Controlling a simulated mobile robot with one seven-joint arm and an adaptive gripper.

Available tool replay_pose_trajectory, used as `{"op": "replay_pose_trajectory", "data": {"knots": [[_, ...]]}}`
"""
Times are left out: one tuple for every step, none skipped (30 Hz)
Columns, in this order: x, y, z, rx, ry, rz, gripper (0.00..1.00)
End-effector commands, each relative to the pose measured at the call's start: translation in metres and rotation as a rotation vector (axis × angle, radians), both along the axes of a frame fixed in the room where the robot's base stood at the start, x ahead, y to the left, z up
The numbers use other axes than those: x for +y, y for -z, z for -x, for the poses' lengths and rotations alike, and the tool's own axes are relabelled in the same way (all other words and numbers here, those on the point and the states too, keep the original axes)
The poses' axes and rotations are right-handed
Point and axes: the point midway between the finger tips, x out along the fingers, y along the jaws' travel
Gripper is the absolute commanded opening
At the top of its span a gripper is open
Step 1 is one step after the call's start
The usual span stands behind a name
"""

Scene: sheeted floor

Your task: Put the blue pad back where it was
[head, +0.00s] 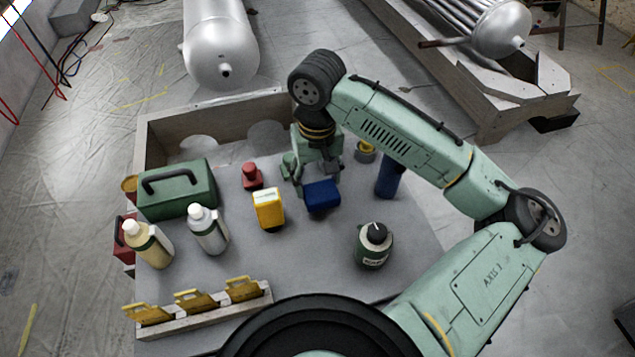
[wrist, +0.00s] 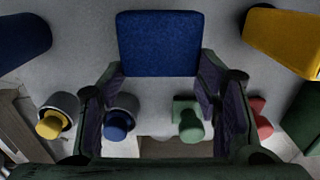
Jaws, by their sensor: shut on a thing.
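The blue pad (head: 322,196) is a small dark blue block near the middle of the grey table (head: 310,250). My gripper (head: 318,180) reaches down from behind it and is shut on it. In the wrist view the blue pad (wrist: 158,42) sits at the tips of the two fingers (wrist: 158,78), and its broad face shows. I cannot tell whether it touches the table or hangs just above it. A yellow block with a pale top (head: 268,209) stands just left of it. It also shows in the wrist view (wrist: 284,42).
Knobbed stamps stand behind: red (head: 252,177), green (wrist: 188,121), blue-knobbed (wrist: 119,124) and yellow-knobbed (head: 365,152). A blue cylinder (head: 387,181) is right; a dark green bottle (head: 373,247) front right. A green toolbox (head: 177,190), two bottles (head: 208,231) and a clip rack (head: 200,307) occupy the left.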

Motion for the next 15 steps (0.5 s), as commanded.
{"op": "replay_pose_trajectory", "data": {"knots": [[0.000,0.008,0.001,0.003,0.001,0.000,0.26],[0.000,0.012,0.000,0.002,0.002,0.001,0.26],[-0.001,0.017,0.001,0.002,0.002,0.001,0.26],[0.000,0.020,0.001,0.002,0.001,0.001,0.26],[0.000,0.023,0.000,0.001,0.001,0.000,0.26],[0.000,0.024,0.000,0.000,0.001,0.000,0.26],[0.000,0.025,0.000,0.000,0.000,0.000,0.26],[0.000,0.026,0.000,-0.001,0.000,0.000,0.26],[0.000,0.026,0.000,0.000,0.000,0.000,0.26],[0.000,0.026,0.000,0.000,0.000,0.000,0.26],[0.000,0.026,0.000,0.000,0.000,0.000,0.26],[0.000,0.026,0.000,0.000,0.000,0.000,0.26],[0.000,0.026,0.000,0.000,0.000,0.000,0.59],[0.000,0.026,0.000,0.001,0.000,0.000,0.61],[0.000,0.026,0.000,0.001,0.000,0.000,0.64]]}}
